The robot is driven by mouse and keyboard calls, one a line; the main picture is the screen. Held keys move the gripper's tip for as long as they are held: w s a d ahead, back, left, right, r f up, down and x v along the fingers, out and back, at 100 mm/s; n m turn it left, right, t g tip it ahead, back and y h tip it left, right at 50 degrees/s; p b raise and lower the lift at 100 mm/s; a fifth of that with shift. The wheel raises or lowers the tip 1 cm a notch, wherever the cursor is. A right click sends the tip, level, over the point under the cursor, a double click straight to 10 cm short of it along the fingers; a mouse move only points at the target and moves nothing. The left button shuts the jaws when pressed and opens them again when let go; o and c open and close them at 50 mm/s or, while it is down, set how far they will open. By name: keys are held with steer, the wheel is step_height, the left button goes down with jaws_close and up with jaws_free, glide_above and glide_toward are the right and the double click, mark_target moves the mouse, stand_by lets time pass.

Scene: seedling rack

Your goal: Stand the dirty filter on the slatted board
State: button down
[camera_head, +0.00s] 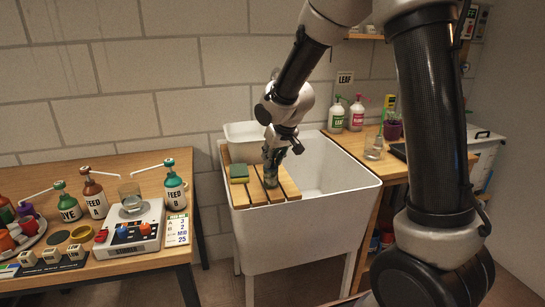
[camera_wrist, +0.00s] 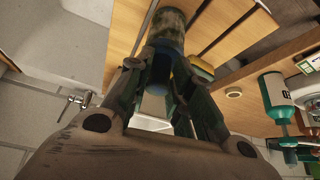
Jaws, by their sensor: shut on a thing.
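The dirty filter (camera_head: 271,179) is a dark, mottled green cylinder. It stands about upright at the slatted board, and I cannot tell whether its lower end touches the slats. The slatted board (camera_head: 252,190) is light wood with gaps, laid across the left side of the white sink. My gripper (camera_head: 271,157) points down and is shut on the filter's upper part. In the wrist view the filter (camera_wrist: 169,24) sits between the two fingers, with a blue part near them and its grimy end towards the slats (camera_wrist: 205,22).
A green and yellow sponge (camera_head: 239,173) lies on the board, left of the filter. The sink basin (camera_head: 325,165) is open to the right. A table with bottles and a stirrer (camera_head: 130,236) stands at left. A wooden counter (camera_head: 396,166) with pump bottles is at right.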

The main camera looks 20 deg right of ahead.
steer(key=c, duration=1.3)
jaws_free()
steer(key=shift+o, duration=0.2)
steer(key=shift+r, duration=0.3)
steer(key=v, duration=1.1)
steer(key=s+d, duration=0.4)
steer(key=s, duration=0.5)
steer(key=s+d+r+m+g, duration=0.1)
steer(key=s+d, duration=0.4)
steer(key=s, duration=0.4)
steer(key=s+d+r+m+h, duration=0.1)
steer(key=s+d, duration=0.3)
steer(key=s, duration=0.6)
steer(key=shift+d+r+g, duration=0.25)
steer(key=shift+d+g, duration=0.05)
steer(key=shift+d, duration=0.05)
